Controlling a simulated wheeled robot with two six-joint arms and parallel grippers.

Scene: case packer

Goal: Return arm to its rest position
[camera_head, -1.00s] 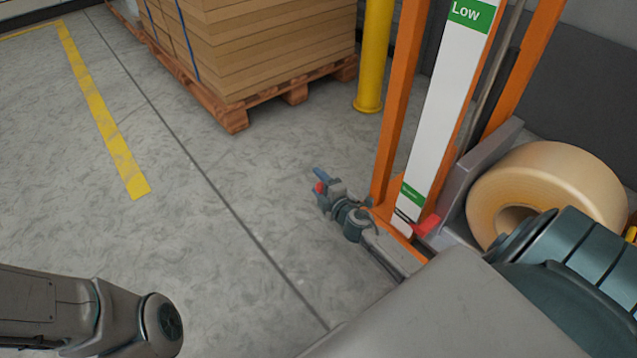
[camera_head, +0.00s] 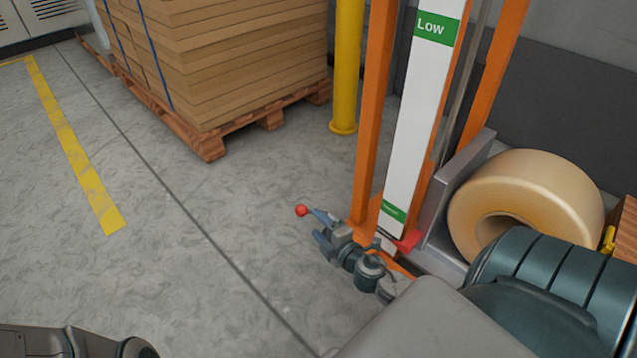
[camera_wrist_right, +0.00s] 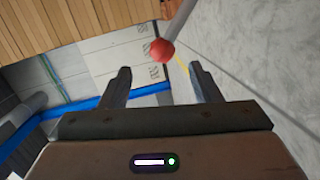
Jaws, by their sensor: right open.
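My right gripper (camera_head: 318,227) is in the middle of the head view, at the end of the arm in front of the orange-framed machine. Its two fingers are apart and nothing is between them. A red ball knob (camera_head: 301,210) lies just beyond its fingertips. In the right wrist view the open fingers (camera_wrist_right: 161,76) point towards the red knob (camera_wrist_right: 162,51), which sits on a grey rod. The knob looks clear of both fingers. Part of my left arm shows at the lower left of the head view; its gripper is out of the picture.
An orange frame (camera_head: 371,120) with a white panel (camera_head: 412,125) marked "Low" stands close behind my right arm. A tape roll (camera_head: 545,185) is on the right. Stacked cardboard on a wooden pallet (camera_head: 212,146) and a yellow post (camera_head: 345,90) stand behind. Floor at left is open.

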